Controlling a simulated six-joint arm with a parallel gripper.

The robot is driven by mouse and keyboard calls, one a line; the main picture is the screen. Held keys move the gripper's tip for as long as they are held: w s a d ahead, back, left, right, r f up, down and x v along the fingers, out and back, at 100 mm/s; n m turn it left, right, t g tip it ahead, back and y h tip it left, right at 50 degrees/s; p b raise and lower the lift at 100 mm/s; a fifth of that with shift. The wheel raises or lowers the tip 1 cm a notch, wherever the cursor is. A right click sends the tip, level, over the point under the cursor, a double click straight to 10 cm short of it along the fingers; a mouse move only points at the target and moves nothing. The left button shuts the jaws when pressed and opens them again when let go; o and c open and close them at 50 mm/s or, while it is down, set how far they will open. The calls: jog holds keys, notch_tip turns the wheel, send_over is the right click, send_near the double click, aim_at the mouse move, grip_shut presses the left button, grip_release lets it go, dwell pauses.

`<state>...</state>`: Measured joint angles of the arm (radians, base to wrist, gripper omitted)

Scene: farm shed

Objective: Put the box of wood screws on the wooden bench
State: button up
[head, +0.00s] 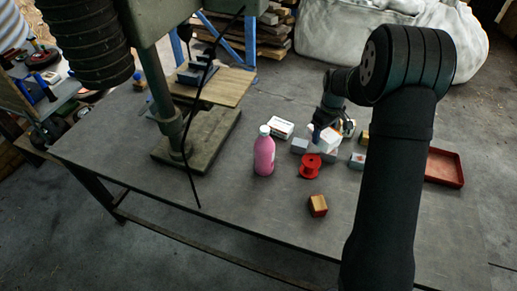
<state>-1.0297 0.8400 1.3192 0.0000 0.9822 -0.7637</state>
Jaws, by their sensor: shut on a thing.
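My gripper (318,124) is at the back right of the grey-topped table, pointing down and shut on a white box (326,138) with some red on it. Part of the box is hidden by the gripper, and I cannot tell if it is clear of the tabletop. No label is readable, so I cannot tell which box holds wood screws. A white-and-red box (280,128) lies to its left, a small grey box (299,146) beside it, and an orange-brown box (318,205) nearer the front. No thing is clearly a wooden bench; the large table (240,215) has a dark grey top.
A pink bottle (264,153) and a red spool (311,167) stand near the gripper. A small grey box (357,161) and red tray (445,167) are to the right. A drill press with a wooden board (222,84) fills the left. The table's front middle is clear.

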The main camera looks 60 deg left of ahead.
jog(key=s+a+f, duration=0.2)
jog(key=s+a, duration=0.2)
jog(key=s+a+f+n, duration=0.1)
jog(key=s+a+f, duration=0.1)
jog(key=s+a, duration=0.2)
jog(key=s+a+f+n, duration=0.1)
jog(key=s+a+f, duration=0.1)
jog(key=s+a, duration=0.2)
jog(key=shift+s+a+f, duration=0.1)
jog(key=shift+s+a, duration=0.15)
jog(key=shift+a, duration=0.05)
jog(key=shift+f, duration=1.95)
jog(key=shift+f, duration=0.15)
jog(key=o, duration=1.1)
jog(key=shift+o, duration=0.3)
notch_tip(320, 180, up, 12)
